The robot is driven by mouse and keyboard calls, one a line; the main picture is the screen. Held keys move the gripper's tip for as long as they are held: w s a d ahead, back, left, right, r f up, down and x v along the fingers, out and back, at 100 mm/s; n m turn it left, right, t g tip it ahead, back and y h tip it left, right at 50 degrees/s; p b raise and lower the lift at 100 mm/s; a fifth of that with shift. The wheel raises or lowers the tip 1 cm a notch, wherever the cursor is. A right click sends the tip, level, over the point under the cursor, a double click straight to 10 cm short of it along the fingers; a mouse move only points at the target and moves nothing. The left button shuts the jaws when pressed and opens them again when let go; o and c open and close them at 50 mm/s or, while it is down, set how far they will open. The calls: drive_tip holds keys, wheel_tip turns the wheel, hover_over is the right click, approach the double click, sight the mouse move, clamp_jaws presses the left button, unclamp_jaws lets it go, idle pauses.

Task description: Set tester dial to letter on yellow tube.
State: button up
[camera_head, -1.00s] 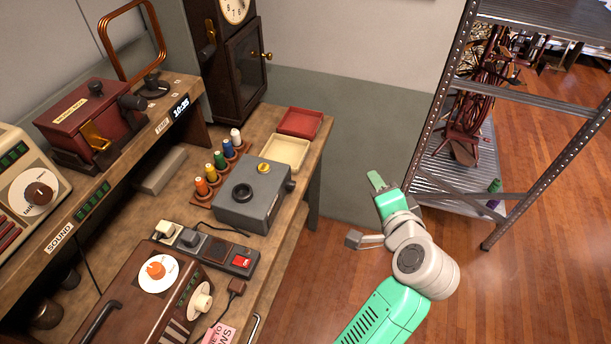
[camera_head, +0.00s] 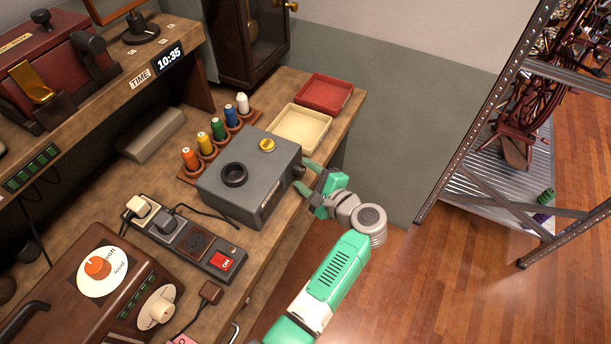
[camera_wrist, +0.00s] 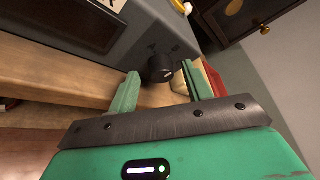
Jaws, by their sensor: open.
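The tester, a grey box (camera_head: 235,195), stands near the bench's front edge; its side also shows in the wrist view (camera_wrist: 140,30). A yellow round piece (camera_head: 267,145), perhaps the yellow tube's end, sits on its top; I cannot read a letter on it. The black dial (camera_head: 299,171) sticks out of the tester's right side.
A rack of coloured spools (camera_head: 213,142) stands behind the tester. A cream tray (camera_head: 302,126) and a red tray (camera_head: 325,93) lie at the bench's far end. A power strip (camera_head: 190,240) and a brown machine (camera_head: 95,290) are nearer. A metal shelf (camera_head: 500,150) stands right, across open floor.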

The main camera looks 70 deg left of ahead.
drive_tip(key=shift+s+a, duration=0.1)
drive_tip(key=shift+a, duration=0.3)
drive_tip(key=c, duration=1)
drive_tip(key=shift+f, duration=0.1)
